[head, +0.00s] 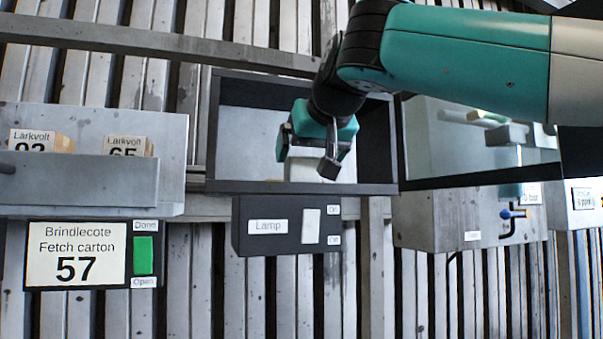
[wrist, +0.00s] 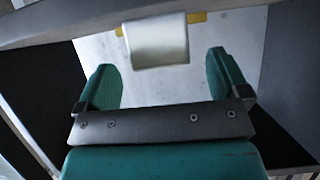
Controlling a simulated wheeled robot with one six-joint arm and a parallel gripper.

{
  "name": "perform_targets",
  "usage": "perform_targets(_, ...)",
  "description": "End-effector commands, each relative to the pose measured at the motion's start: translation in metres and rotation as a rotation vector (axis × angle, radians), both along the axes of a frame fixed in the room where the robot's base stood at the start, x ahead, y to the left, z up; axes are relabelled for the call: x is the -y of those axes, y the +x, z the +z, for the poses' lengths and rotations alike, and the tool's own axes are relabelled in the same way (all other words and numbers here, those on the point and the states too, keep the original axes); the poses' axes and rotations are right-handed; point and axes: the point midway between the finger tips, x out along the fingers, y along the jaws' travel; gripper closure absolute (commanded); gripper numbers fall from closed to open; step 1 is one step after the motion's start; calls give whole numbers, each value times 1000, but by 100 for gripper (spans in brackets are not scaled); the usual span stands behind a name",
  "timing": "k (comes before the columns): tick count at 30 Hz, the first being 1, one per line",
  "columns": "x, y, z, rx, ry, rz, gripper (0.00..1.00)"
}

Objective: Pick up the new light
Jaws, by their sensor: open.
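In the wrist view a pale, rounded white piece (wrist: 157,42) with yellow parts at its sides shows ahead of my gripper (wrist: 162,60). It may be the light, but I cannot tell whether it is the new one. The two teal fingers are spread to either side of it, with a gap at each side and nothing held. In the head view my gripper (head: 318,150) reaches into a dark-framed open box (head: 213,130). A pale shape (head: 305,169) shows below the gripper there, partly hidden by it.
A black switch box (head: 267,245) labelled Lamp, with On and Off marks, is below the frame. At left a grey bin (head: 90,190) holds Larkvolt cartons (head: 55,140), above a Brindlecote sign (head: 77,255) reading 57. At right is another dark-framed opening (head: 480,180) with parts inside.

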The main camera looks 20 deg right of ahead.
Motion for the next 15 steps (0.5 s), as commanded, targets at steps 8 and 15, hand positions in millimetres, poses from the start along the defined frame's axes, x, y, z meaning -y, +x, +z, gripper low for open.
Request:
perform_targets(8, 1, 35, -21, -4, -2, -1, 6)
perform_targets(15, 0, 40, -25, 0, 0, 1, 6)
